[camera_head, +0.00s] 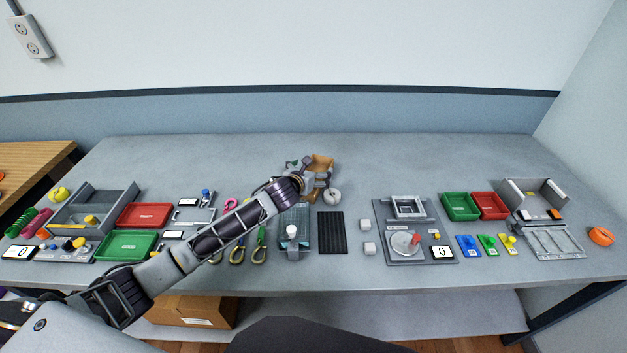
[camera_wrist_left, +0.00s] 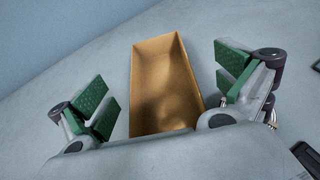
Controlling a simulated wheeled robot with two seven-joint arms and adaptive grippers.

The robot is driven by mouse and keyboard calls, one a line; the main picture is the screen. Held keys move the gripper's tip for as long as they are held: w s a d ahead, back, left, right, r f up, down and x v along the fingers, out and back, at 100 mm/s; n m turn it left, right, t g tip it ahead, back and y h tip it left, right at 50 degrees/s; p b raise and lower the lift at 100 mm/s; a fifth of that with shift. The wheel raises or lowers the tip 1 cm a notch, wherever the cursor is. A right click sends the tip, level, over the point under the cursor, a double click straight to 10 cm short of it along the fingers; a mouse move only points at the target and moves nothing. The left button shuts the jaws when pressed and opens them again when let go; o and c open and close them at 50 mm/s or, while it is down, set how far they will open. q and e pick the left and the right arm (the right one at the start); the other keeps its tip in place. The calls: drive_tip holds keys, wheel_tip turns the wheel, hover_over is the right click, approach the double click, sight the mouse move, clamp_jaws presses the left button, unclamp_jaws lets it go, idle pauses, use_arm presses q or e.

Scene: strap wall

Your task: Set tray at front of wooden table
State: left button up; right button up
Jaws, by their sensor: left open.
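The tan open tray (camera_head: 322,161) stands on the grey bench near its back middle. In the left wrist view, the tray (camera_wrist_left: 160,70) lies lengthwise between the fingers, and its inside looks empty. My left gripper (camera_head: 311,174) is at the near end of the tray and partly covers it. Its green-padded fingers (camera_wrist_left: 164,85) are open on either side of the tray, with gaps showing. The wooden table (camera_head: 38,158) is at the far left, only partly in view, with its right part beside the bench. My right gripper is out of view.
A white roll (camera_head: 332,196) is close by the gripper. Small orange items lie on the wooden table.

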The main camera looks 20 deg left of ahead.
sight(316, 168)
use_arm(q)
drive_tip(key=shift+w+f, duration=0.1)
drive_tip(key=shift+w, duration=0.1)
idle(0.3)
drive_tip(key=shift+w, duration=0.1)
drive_tip(key=shift+a+x, duration=0.15)
drive_tip(key=shift+x, duration=1.1)
drive_tip(key=shift+a+x, duration=0.1)
drive_tip(key=shift+x, duration=1.15)
drive_tip(key=shift+f, duration=0.2)
drive_tip(key=c, duration=1.1)
drive_tip(key=shift+c, duration=0.2)
drive_tip(key=shift+r, duration=0.1)
